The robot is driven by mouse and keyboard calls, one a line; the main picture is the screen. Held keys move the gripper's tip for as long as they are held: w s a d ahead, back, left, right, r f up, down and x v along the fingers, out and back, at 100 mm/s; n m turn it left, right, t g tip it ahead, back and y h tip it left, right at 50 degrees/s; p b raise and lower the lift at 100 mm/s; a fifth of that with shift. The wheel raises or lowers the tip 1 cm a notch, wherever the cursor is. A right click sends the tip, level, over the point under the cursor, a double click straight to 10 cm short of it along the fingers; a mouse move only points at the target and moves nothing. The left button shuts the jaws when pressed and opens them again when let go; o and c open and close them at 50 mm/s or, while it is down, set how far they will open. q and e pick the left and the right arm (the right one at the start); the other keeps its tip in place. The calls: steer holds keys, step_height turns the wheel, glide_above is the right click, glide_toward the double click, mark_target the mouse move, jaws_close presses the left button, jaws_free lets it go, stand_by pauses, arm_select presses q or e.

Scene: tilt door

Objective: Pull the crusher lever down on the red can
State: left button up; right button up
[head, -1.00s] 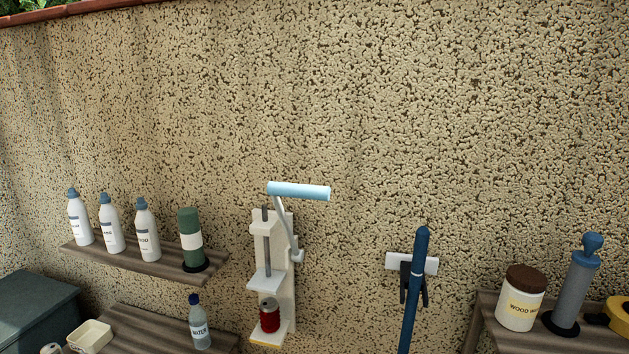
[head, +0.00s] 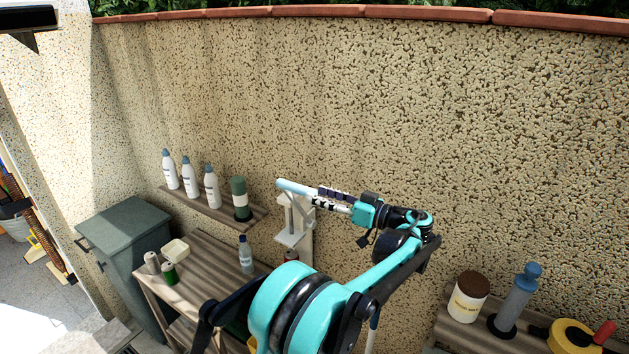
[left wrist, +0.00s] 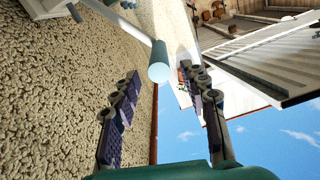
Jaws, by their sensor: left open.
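The can crusher (head: 291,238) is a pale bracket fixed to the wall. Its lever is up, with a light blue cylindrical handle (head: 292,187). The red can (head: 291,255) sits low at the crusher, mostly hidden by my arm. My left gripper (head: 322,194) is at the right end of the handle. In the left wrist view, my left gripper (left wrist: 162,78) is open, with a finger on each side. The handle's end (left wrist: 159,64) shows between the fingertips, with no clear contact. My right gripper is not in view.
Left of the crusher, a wall shelf (head: 215,208) holds white bottles and a green container (head: 240,197). Below are a wooden bench (head: 208,262) with a water bottle (head: 246,254), and a grey-green bin (head: 128,235). A right shelf holds a jar (head: 468,297). The wall above is clear.

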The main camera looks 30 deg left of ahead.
mark_target(297, 188)
arm_select(q)
steer(key=a, duration=0.5)
steer(key=a+p, duration=0.1)
steer(key=a, duration=0.2)
steer(key=shift+w+f, duration=0.15)
steer(key=shift+w, duration=0.2)
jaws_close()
